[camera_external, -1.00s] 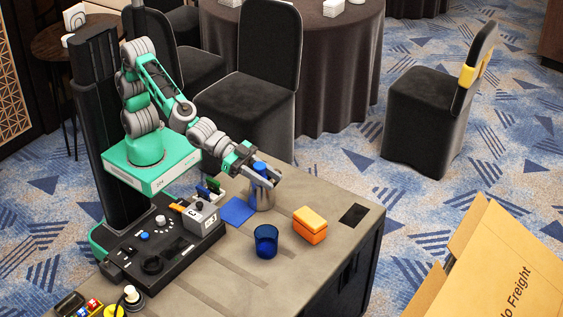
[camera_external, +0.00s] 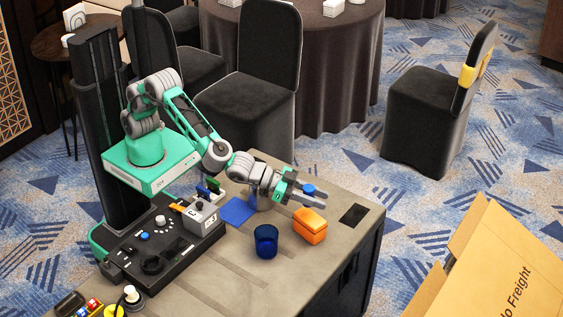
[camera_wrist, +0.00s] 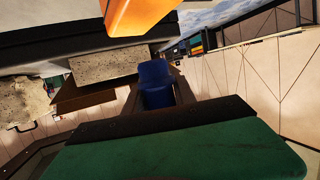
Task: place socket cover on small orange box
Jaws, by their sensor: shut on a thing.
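The socket cover (camera_external: 308,189), a small blue piece, is between the fingers of my gripper (camera_external: 318,194), which is shut on it. In the wrist view the blue piece (camera_wrist: 156,84) shows between the two fingers. The small orange box (camera_external: 309,228) stands on the table. My gripper is in the air just behind and above it in the external view. The box also shows in the wrist view as an orange shape (camera_wrist: 137,14) at the top edge. No contact between cover and box is visible.
A blue cup (camera_external: 266,242) stands left of the box. A black patch (camera_external: 354,215) lies right of the box near the table edge. The front tabletop is clear.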

